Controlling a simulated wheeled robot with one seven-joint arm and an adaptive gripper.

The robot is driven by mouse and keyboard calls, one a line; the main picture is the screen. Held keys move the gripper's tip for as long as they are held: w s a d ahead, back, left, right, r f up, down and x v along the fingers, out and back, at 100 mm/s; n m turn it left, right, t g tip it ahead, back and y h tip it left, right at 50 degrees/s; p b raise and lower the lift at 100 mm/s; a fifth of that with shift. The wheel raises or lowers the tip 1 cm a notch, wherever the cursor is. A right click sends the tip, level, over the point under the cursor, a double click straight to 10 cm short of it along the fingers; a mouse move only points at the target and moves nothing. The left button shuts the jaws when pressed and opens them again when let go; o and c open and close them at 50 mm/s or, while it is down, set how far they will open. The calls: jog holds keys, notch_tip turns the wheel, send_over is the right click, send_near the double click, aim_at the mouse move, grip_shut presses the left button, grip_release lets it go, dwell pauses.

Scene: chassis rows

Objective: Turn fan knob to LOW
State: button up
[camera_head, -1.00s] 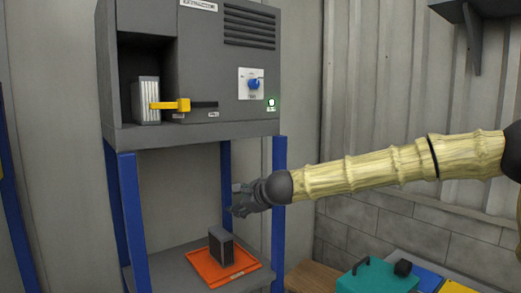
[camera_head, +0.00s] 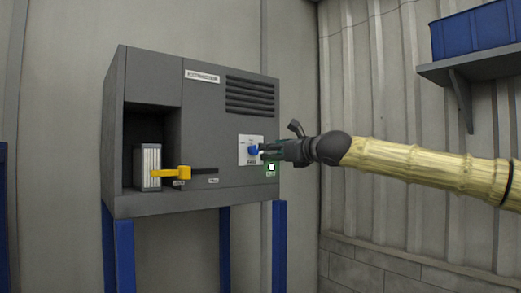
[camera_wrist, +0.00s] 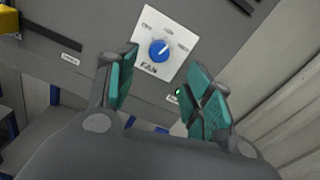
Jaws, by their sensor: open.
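The blue fan knob (camera_head: 253,150) sits on a white plate (camera_head: 243,158) on the front of the grey cabinet. In the wrist view the knob (camera_wrist: 159,50) shows between and beyond my fingertips, with a white pointer mark and the word FAN below it. The small position labels around it are too blurred to read. My gripper (camera_head: 268,152) is at the right side of the knob in the head view. In the wrist view my gripper (camera_wrist: 160,75) has its teal-padded fingers spread apart, with nothing between the pads. I cannot tell whether a fingertip touches the knob.
A yellow lever (camera_head: 178,172) sticks out left of the knob, in front of a grey finned block (camera_head: 148,166) in an open recess. A green-lit indicator (camera_head: 271,168) is just below my gripper. A wall shelf with a blue bin (camera_head: 470,32) is at upper right.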

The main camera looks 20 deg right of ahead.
aim_at(256, 150)
jog(key=shift+p+x, duration=0.95)
jog(key=shift+x, duration=2.6)
jog(key=c, duration=1)
